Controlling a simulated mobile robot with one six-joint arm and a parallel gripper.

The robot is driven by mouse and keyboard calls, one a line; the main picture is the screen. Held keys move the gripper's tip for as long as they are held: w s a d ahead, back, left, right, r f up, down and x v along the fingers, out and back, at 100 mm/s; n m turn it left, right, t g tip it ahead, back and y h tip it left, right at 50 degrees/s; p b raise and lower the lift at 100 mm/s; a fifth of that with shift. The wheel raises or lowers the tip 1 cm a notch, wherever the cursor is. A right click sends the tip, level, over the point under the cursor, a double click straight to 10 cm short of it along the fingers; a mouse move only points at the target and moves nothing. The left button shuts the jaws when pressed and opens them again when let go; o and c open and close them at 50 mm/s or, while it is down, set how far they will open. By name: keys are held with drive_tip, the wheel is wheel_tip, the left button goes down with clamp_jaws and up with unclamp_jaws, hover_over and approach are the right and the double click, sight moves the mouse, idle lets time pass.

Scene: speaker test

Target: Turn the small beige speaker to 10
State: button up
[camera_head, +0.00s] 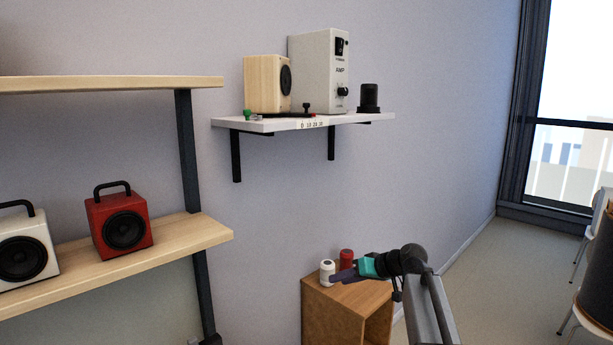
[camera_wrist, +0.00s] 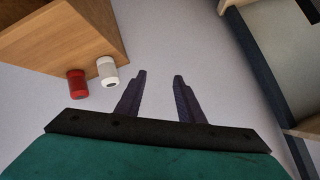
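The small beige speaker (camera_head: 265,84) stands upright on the white wall shelf (camera_head: 360,119), its dark round driver facing right. A label (camera_head: 313,124) on the shelf's front edge has small numbers that seem to read 0, 10, 20, 30. My gripper (camera_head: 338,277) is low, over the wooden cabinet and far below the shelf. In the wrist view my gripper (camera_wrist: 159,77) is open, with nothing between its fingers. The speaker is outside the wrist view.
A large white amplifier (camera_head: 318,72) and a black cylinder (camera_head: 369,98) share the shelf. White (camera_head: 327,272) and red (camera_head: 346,259) canisters stand on the wooden cabinet (camera_head: 335,310), close to my gripper. A rack at left holds red (camera_head: 122,229) and white (camera_head: 24,255) speakers.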

wheel_tip(320, 180, up, 28)
drive_tip(key=w+n+t+y, duration=0.1)
drive_tip(key=n+t+y, duration=0.2)
drive_tip(key=n+t+y+b, duration=0.1)
drive_tip(key=n+y, duration=0.2)
drive_tip(key=n, duration=0.1)
approach(309, 106)
drive_tip(key=v, duration=0.3)
drive_tip(key=shift+a+r, duration=0.1)
drive_tip(key=shift+r, duration=0.05)
drive_tip(key=shift+w+a, duration=0.15)
drive_tip(key=p+x, duration=0.4)
drive_tip(key=x, duration=0.8)
drive_tip(key=shift+w, duration=0.15)
drive_tip(key=shift+w+a, duration=0.4)
drive_tip(key=shift+a, duration=0.15)
clamp_jaws()
